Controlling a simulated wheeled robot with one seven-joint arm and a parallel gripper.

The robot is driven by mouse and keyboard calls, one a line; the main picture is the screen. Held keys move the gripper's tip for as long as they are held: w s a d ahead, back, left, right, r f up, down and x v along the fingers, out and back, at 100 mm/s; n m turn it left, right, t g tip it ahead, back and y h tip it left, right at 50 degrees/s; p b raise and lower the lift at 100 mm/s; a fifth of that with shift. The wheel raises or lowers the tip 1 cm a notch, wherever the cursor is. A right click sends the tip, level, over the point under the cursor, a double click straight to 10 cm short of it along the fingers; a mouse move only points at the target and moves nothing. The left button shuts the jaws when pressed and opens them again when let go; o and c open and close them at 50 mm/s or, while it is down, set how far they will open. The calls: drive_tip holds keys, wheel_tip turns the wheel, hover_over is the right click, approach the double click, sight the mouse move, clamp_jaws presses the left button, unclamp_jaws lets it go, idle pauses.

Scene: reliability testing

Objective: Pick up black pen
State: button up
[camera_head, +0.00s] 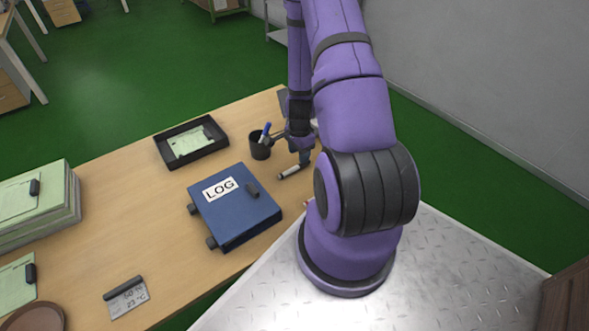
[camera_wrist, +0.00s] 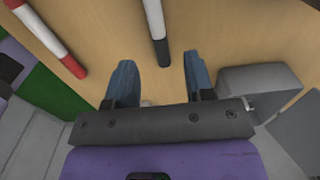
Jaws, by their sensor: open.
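The black pen (camera_wrist: 155,30) is white with a black end part. In the wrist view it lies on the wooden table at the top centre, its black end pointing toward my gripper (camera_wrist: 160,62). The two blue-grey fingers are apart, with nothing between them. In the head view a white pen with a dark tip (camera_head: 290,173) lies on the table just below my gripper, and my arm hides part of that area.
A grey boxy object (camera_wrist: 262,88) is close on the right. A black cup (camera_head: 259,150) with a blue pen, a dark tray (camera_head: 165,152) and a blue LOG binder (camera_head: 240,212) stand nearby.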

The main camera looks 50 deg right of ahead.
sight(300, 166)
drive_tip(key=shift+s+d+f, duration=0.1)
drive_tip(key=shift+f, duration=1.25)
drive_tip(key=shift+d+f, duration=0.1)
drive_tip(key=shift+f, duration=1.25)
clamp_jaws()
